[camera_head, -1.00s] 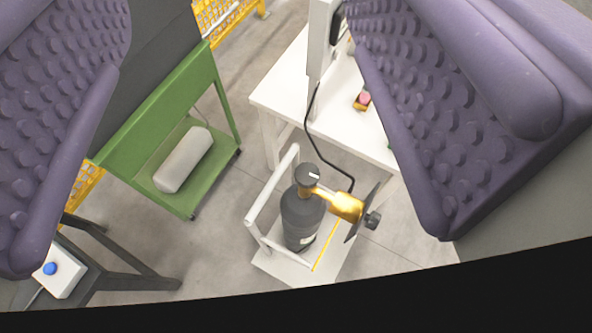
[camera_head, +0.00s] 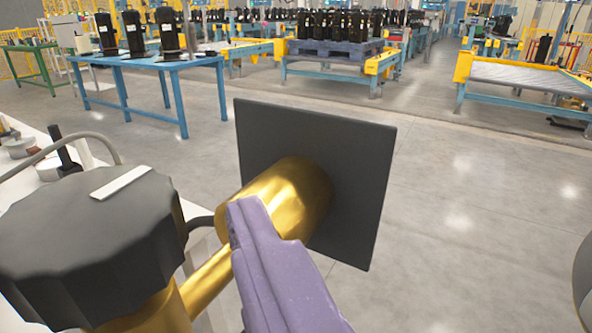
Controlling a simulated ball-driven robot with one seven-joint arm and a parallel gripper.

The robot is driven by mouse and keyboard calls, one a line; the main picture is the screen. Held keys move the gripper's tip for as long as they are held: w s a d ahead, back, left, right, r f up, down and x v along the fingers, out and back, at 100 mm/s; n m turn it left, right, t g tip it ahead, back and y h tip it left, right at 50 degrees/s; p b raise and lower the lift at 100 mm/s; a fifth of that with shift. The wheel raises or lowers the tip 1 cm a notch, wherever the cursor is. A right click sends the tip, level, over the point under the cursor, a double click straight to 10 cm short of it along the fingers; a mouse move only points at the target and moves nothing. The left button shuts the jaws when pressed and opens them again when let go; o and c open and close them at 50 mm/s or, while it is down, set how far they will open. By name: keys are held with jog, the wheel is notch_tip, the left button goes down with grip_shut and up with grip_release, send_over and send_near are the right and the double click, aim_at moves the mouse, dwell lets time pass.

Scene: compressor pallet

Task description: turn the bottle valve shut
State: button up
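The bottle valve's black ribbed handwheel (camera_head: 85,250) fills the lower left, with a short white bar mark on its top. Below it is a brass valve body (camera_head: 160,312), with a brass stem leading right to a thick brass cylinder (camera_head: 290,195). A square black plate (camera_head: 345,170) stands behind that cylinder. One purple finger of my gripper (camera_head: 265,255) shows at the lower middle, in front of the brass cylinder and right of the handwheel. Whether the finger touches the brass is unclear. The bottle itself is not visible.
A white table (camera_head: 35,190) with small parts and a grey hose (camera_head: 65,145) is at the left, close behind the handwheel. Blue tables (camera_head: 150,62) with black compressors stand further back. Grey floor (camera_head: 480,200) is open at the right.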

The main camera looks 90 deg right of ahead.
aim_at(103, 199)
jog(key=b+x, duration=0.1)
jog(key=x, duration=0.5)
jog(key=shift+w+a, duration=0.1)
jog(key=shift+w, duration=0.05)
